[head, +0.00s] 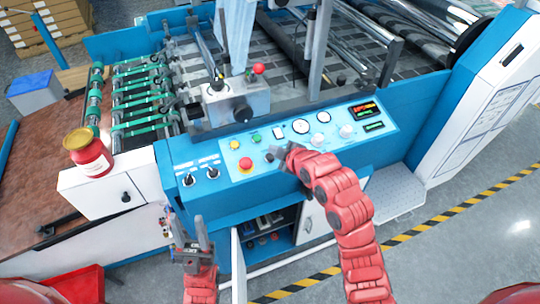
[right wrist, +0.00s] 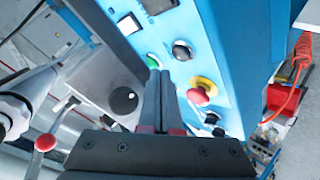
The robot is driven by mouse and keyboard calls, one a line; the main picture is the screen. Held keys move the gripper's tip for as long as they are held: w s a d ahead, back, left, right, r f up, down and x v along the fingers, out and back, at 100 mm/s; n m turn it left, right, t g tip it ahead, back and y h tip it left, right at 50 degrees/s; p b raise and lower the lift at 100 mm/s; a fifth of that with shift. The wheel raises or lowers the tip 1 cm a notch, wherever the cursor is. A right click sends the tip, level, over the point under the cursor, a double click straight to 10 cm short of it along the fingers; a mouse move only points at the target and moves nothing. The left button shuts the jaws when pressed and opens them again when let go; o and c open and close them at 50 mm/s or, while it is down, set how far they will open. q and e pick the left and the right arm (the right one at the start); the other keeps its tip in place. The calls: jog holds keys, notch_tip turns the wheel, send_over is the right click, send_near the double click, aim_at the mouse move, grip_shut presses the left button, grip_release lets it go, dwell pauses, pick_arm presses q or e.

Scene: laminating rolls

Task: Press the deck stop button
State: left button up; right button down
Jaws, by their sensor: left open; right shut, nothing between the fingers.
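A blue control panel (head: 300,135) on the machine front carries a red mushroom button (head: 245,165), a green button (head: 256,137) and a yellow button (head: 234,144). Labels are too small to read, so I cannot tell which is the deck stop. The red button with its yellow ring also shows in the right wrist view (right wrist: 202,91), right of the fingers. My right gripper (head: 274,153) is shut and empty, over the panel just right of the red button; I cannot tell if it touches anything. My left gripper (head: 189,222) is open and empty, below the panel.
Two black switches (head: 200,176) sit left of the red button. A red jar with a yellow lid (head: 88,152) stands on the white cabinet at left. An open cabinet door (head: 238,262) hangs below the panel. A striped line (head: 430,222) crosses the floor.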

aim_at(275, 167)
jog(key=r, duration=0.3)
jog(key=shift+s+d+r+p, duration=0.2)
jog(key=shift+s+r+p, duration=0.1)
jog(key=shift+s, duration=0.05)
dwell(0.5)
